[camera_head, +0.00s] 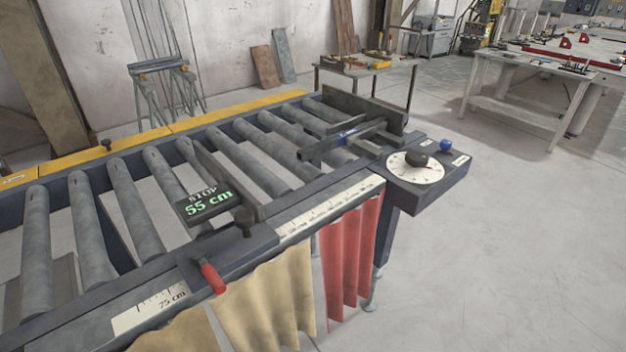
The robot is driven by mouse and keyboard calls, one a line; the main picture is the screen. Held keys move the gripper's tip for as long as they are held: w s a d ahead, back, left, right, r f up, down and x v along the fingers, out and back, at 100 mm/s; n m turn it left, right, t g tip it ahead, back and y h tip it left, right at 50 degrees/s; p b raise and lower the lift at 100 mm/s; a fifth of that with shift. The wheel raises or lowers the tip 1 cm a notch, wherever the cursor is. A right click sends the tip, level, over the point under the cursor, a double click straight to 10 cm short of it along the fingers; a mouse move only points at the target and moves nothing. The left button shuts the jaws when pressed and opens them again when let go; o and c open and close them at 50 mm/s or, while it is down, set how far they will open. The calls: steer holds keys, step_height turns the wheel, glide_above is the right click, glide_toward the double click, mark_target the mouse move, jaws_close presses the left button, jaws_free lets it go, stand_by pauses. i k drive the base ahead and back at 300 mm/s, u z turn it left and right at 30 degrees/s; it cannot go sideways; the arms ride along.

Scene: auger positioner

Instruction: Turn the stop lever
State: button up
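A short lever with a red grip (213,279) sticks out from the front rail of the roller conveyor, below and beside the stop carriage. Its red end points down and toward me. A dark stop plate (228,175) reaches from the carriage across the rollers. My gripper is not in view, and nothing touches the lever.
A control box with a white dial (414,170), black knob (416,159) and blue ball knob (446,145) sits at the conveyor's right end. Yellow (268,305) and red (349,255) curtains hang below the front rail. The floor at right is clear.

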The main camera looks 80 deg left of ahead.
mark_target(198, 254)
steer(key=z, duration=0.7)
steer(key=i, duration=0.2)
steer(key=u, duration=2.35)
steer(key=i, duration=0.15)
steer(key=u, duration=2.05)
steer(key=i, duration=1)
steer(key=z, duration=0.2)
steer(key=k, duration=0.9)
